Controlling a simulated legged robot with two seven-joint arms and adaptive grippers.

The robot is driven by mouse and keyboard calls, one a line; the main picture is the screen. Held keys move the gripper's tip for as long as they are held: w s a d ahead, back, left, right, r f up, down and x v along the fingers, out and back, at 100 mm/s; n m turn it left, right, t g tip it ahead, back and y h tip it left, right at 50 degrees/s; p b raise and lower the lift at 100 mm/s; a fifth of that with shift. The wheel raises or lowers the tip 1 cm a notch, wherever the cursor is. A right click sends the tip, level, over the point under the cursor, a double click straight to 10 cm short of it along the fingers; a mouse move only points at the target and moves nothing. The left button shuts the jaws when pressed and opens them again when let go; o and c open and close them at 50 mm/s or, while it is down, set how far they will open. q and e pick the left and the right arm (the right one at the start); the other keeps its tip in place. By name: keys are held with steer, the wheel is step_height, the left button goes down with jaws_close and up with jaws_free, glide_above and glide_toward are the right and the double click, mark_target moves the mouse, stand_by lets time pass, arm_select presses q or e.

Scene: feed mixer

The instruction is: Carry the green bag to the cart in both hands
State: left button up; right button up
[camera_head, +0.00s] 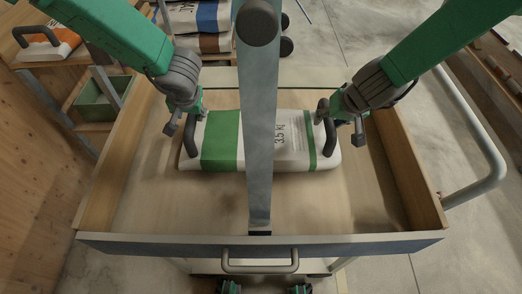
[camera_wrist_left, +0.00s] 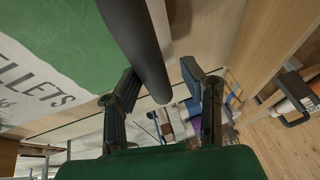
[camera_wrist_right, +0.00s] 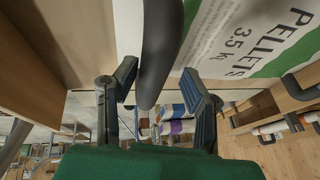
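The green bag (camera_head: 222,140), white with green bands and dark loop handles at both ends, lies flat in a shallow wooden tray (camera_head: 150,205) with a metal tube handle on its right. A grey bar hides the bag's middle in the head view. My left gripper (camera_head: 186,122) is at the bag's left handle (camera_head: 191,140); in the left wrist view the handle (camera_wrist_left: 140,45) runs between spread fingers (camera_wrist_left: 160,90). My right gripper (camera_head: 345,122) is at the right handle (camera_head: 329,135); in the right wrist view that handle (camera_wrist_right: 160,45) runs between spread fingers (camera_wrist_right: 160,88). Finger contact is unclear.
Another bag with an orange print (camera_head: 48,42) lies on a wooden table at the upper left. More bags (camera_head: 205,18) are stacked behind the tray. The tube handle (camera_head: 490,160) juts out on the right. The tray's front floor is clear.

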steer(key=shift+r, duration=0.15)
arm_select(q)
steer(key=v, duration=1.1)
steer(key=shift+r, duration=0.3)
arm_select(e)
steer(key=v, duration=1.1)
steer(key=shift+s+r, duration=0.2)
steer(key=shift+r, duration=0.1)
arm_select(q)
steer(key=shift+d, duration=0.1)
